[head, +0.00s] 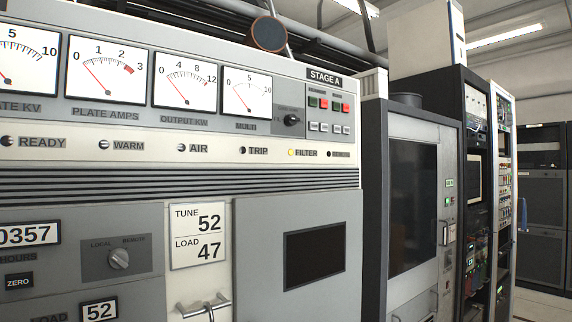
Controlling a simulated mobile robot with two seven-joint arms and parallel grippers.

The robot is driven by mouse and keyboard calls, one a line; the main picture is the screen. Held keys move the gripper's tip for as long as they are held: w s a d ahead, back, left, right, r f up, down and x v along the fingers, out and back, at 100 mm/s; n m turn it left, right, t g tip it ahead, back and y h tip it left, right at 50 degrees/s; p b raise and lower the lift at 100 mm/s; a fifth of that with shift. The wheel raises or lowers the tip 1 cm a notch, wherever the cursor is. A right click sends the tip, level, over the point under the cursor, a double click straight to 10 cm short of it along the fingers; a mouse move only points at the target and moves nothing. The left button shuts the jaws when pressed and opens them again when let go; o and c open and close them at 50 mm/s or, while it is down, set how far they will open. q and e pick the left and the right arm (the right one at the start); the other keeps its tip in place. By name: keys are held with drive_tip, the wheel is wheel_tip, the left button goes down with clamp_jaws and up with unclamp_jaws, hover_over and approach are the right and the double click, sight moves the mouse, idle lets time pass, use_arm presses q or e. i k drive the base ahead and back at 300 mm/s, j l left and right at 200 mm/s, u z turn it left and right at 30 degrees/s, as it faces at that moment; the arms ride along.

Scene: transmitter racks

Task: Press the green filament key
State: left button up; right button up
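On the grey front panel of the near cabinet, under the STAGE A plate (325,78), is a small group of keys. In its upper row a green key (313,102) sits left of a red key (323,104). A second green key (337,106) sits left of a second red key (346,107). The small labels above both pairs are too small to read, so I cannot tell which green key is the filament one. Neither of my grippers is in view.
Pale keys (314,126) sit below the coloured ones, and a black knob (291,120) is to their left. Meters (185,82) line the panel further left. A bar handle (204,306) sticks out low down. A dark-framed cabinet (373,200) stands to the right.

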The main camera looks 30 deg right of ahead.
sight(313, 101)
drive_tip(key=z, duration=1.2)
